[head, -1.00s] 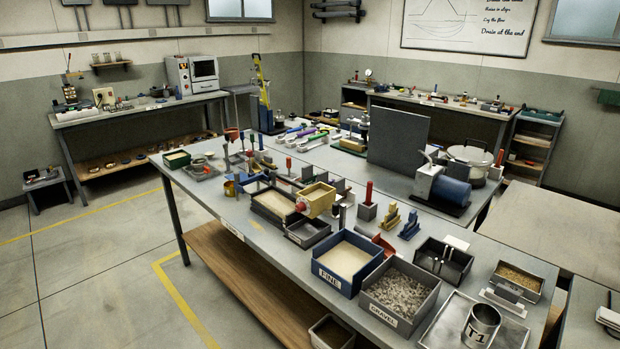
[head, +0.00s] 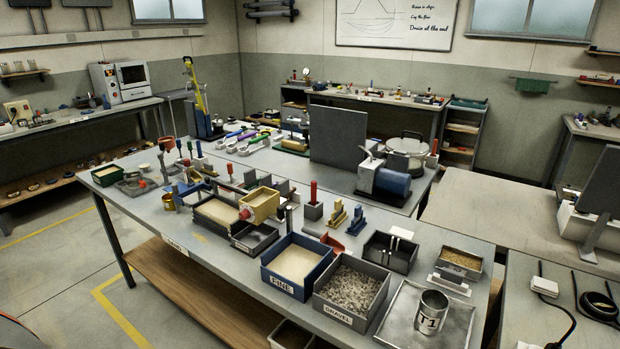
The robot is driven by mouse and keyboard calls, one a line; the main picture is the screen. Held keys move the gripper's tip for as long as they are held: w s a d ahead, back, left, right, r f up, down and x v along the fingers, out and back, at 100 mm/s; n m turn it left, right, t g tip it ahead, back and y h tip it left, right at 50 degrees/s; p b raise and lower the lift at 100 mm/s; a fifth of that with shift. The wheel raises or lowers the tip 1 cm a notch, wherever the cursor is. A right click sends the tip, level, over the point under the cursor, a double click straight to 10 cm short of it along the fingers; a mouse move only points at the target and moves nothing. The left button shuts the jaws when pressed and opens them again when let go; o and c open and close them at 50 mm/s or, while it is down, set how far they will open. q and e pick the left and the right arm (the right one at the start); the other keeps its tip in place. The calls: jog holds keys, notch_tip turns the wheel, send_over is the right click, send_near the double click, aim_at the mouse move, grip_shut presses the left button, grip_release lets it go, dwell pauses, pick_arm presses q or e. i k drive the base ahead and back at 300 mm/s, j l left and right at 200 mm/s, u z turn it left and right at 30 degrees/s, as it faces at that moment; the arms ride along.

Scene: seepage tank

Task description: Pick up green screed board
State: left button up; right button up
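I cannot make out a green screed board for certain. A tool with a green handle (head: 250,147) lies in a row of coloured-handled tools on the far left part of the tables; it is too small to tell what it is. A yellow upright piece (head: 337,215) and a blue upright piece (head: 356,221) stand on the near workbench (head: 240,285), behind the bin marked FINE. Neither of my grippers shows in the head view.
The near workbench holds the FINE bin (head: 296,265), the GRAVEL bin (head: 350,290), a metal tray (head: 455,325) with a T1 can (head: 431,311), and a blue motor unit (head: 390,181). A grey upright panel (head: 337,137) stands behind. Floor is open at left.

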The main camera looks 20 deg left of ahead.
aim_at(251, 182)
jog(key=j+z, duration=1.05)
jog(key=j, duration=0.25)
jog(key=k+j+z, duration=0.2)
jog(key=j, duration=0.3)
jog(key=k+j, duration=0.1)
jog(key=j, duration=0.2)
jog(key=j+z, duration=0.1)
jog(key=j, duration=0.25)
jog(key=k+j, duration=0.15)
jog(key=j, duration=0.15)
